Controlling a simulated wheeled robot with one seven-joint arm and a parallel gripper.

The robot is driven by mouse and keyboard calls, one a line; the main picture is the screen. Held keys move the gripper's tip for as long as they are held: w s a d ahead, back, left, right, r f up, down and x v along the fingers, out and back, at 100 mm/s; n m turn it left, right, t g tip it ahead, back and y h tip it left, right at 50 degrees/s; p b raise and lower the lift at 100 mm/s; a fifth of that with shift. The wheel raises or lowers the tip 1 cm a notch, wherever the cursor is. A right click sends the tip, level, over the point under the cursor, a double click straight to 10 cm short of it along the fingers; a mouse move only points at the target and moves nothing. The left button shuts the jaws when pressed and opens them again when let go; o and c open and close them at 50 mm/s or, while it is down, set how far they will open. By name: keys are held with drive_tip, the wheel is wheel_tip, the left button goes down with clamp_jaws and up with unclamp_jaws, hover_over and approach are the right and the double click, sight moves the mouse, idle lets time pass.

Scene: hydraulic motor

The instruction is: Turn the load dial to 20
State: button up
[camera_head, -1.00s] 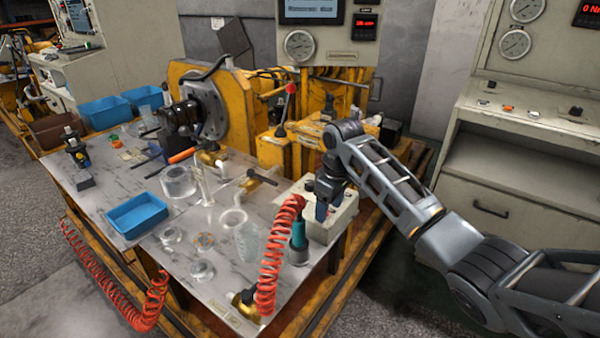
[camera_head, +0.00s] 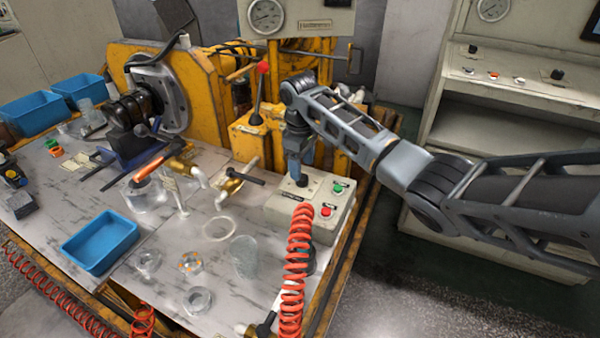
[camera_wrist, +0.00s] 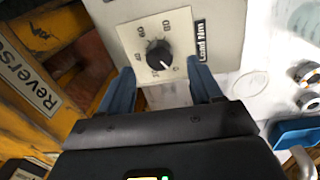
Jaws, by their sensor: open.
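The load dial (camera_wrist: 159,55) is a black round knob on a pale square scale plate (camera_wrist: 136,40) marked with numbers, beside a black "Load Nm" label. A light mark shows low on the knob; I cannot tell its exact reading. My gripper (camera_wrist: 161,82) is open in the wrist view, its blue fingers apart below and to either side of the knob, with nothing between them gripped. In the head view my gripper (camera_head: 298,172) points down over the left part of the grey control box (camera_head: 290,212), close to its top; it hides part of the dial.
The box also has a green button (camera_head: 338,188) and a red button (camera_head: 326,211). A red coiled hose (camera_head: 297,265) stands in front of it. A brass valve (camera_head: 230,186) and glass parts lie left. A yellow frame (camera_head: 250,135) stands behind.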

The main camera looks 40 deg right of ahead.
sight(302, 174)
drive_tip(key=shift+d+f, duration=0.1)
drive_tip(key=shift+f, duration=2)
drive_tip(key=shift+c, duration=0.2)
drive_tip(key=c, duration=1)
